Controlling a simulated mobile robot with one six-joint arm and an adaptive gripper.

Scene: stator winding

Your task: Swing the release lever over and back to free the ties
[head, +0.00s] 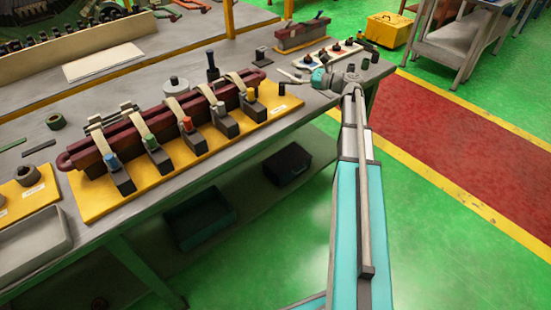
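A dark red coil bundle (165,117) lies on a yellow base plate (195,157) on the bench. Several beige ties (182,112) cross over it, each running to a dark clamp block at the front edge. The blocks carry coloured knobs: blue (112,161), green (149,140), red (186,123), pale and yellow. I cannot tell which part is the release lever. My gripper (297,80) is at the far right end of the bench, beyond the yellow plate and apart from the clamp blocks. Its fingers are too small to read.
A pale panel (318,60) with several dark knobs lies behind my gripper. A smaller dark red block (303,35) stands at the back. A grey tray (32,243) is at the front left. Bins sit on the shelf below.

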